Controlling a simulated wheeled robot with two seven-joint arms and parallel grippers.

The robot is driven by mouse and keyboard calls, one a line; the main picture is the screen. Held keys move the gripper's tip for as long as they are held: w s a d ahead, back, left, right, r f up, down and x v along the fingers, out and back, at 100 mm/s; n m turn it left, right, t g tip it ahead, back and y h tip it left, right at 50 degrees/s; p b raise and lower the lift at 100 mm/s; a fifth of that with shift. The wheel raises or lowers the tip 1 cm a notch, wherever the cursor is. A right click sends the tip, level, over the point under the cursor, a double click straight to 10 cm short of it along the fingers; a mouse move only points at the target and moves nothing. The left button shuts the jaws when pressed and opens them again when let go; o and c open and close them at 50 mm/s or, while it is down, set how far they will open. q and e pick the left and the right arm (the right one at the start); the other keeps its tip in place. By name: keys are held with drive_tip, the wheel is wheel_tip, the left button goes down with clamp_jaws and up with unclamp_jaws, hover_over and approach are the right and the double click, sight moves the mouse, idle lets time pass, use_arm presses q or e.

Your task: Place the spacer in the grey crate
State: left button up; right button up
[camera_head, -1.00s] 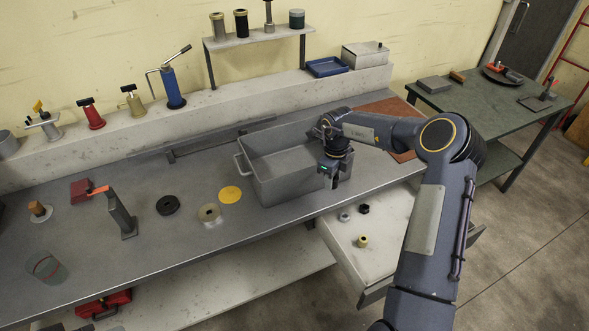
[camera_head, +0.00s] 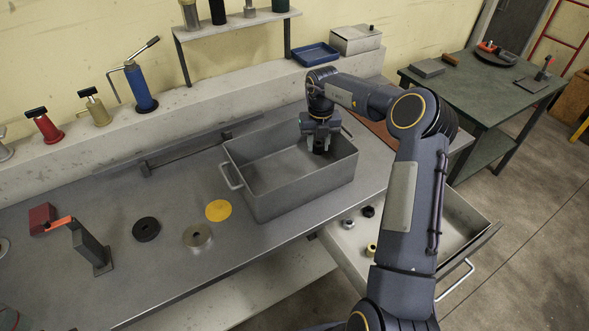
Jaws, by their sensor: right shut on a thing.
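The grey crate (camera_head: 278,206) is an open box with a wire handle, standing on the workbench. My right gripper (camera_head: 319,148) points down over the right back part of the crate's opening. It is shut on a small dark piece, the spacer (camera_head: 319,150), which is mostly hidden between the fingers. I cannot tell whether the piece touches the crate floor. My left gripper is out of view.
An open drawer (camera_head: 455,235) below the bench holds several small rings or nuts. A yellow disc (camera_head: 218,210), a metal ring (camera_head: 197,237) and a black ring (camera_head: 146,229) lie left of the crate. A blue tray (camera_head: 316,54) sits behind. The crate's left part looks empty.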

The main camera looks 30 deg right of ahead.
wheel_tip(320, 180, down, 9)
drive_tip(key=shift+p, duration=0.6)
drive_tip(key=shift+s+f, duration=0.1)
drive_tip(key=o, duration=1.1)
drive_tip(key=shift+c, duration=0.2)
